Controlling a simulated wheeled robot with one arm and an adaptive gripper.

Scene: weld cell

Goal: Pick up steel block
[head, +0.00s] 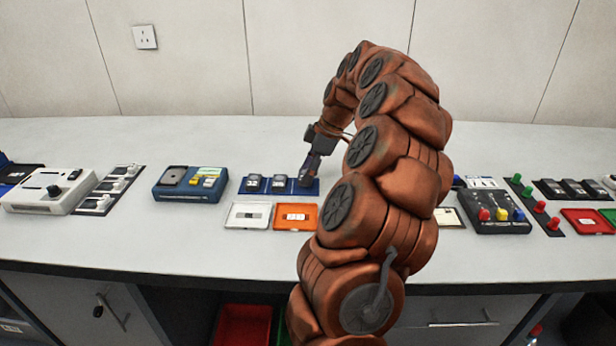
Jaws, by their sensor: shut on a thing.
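A blue tray (265,191) lies on the bench, left of my arm. Two dark grey blocks with pale faces, the left block (253,183) and the middle block (279,183), stand on it in a row. My gripper (308,182) is low over the tray's right end, in line with these blocks. It is shut on a steel block that is mostly hidden by the dark fingers. I cannot tell whether the held block touches the tray.
A white tray (248,216) and an orange tray (296,217) lie in front of the blue tray. A blue case (190,184) stands to the left. A black button box (498,213) is right of my arm. The wall (200,60) is behind.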

